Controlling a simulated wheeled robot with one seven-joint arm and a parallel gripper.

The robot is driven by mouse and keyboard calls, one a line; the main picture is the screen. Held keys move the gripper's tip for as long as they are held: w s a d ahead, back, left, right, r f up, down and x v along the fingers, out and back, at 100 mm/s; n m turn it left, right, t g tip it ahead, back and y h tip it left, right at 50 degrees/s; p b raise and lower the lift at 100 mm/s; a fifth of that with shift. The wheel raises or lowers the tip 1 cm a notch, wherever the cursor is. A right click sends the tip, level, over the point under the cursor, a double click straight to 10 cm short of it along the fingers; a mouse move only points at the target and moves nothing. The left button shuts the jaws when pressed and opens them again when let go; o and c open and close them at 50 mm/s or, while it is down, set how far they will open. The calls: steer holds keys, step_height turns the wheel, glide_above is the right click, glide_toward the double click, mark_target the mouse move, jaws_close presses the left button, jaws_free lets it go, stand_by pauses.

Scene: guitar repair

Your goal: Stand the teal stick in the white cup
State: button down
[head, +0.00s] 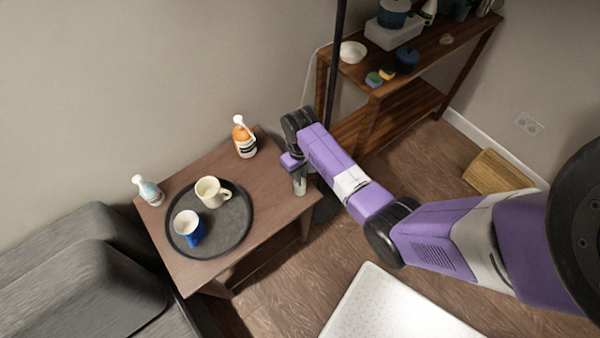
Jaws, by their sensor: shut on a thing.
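The white cup (208,193), cream in tone with a handle on its right, stands upright on the far part of a round dark tray (240,224). My gripper (300,187) points down by the right end of the brown side table (265,181), to the right of the tray and apart from the cup. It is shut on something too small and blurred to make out. I cannot pick out the teal stick anywhere in the head view.
A blue cup (196,238) with a pale inside stands on the tray near the white cup. An orange bottle (243,141) and a pale blue pump bottle (148,190) stand at the table's back. A grey sofa (75,285) adjoins the left; a wooden shelf (420,62) stands behind my arm.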

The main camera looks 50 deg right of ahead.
steer(key=shift+f, duration=0.2)
steer(key=c, duration=1.5)
jaws_free()
steer(key=shift+o, duration=0.2)
steer(key=shift+r, duration=0.1)
step_height(320, 180, up, 12)
steer(key=shift+r, duration=0.1)
steer(key=s+a+f+t, duration=0.25)
steer(key=a+f, duration=0.35)
steer(key=a, duration=0.5)
steer(key=s+a+r+t, duration=0.1)
steer(key=s+a+t, duration=0.4)
steer(key=s+a, duration=0.25)
steer(key=s+r+n+t, duration=0.1)
steer(key=s+r+t, duration=0.1)
steer(key=s+r, duration=0.3)
steer(key=s+a+r+n+t, duration=0.1)
steer(key=s+r+t, duration=0.2)
steer(key=r, duration=0.8)
steer(key=s+a+r+n+t, duration=0.1)
steer(key=s+r+t, duration=0.1)
steer(key=s+r, duration=0.5)
steer(key=shift+r, duration=0.8)
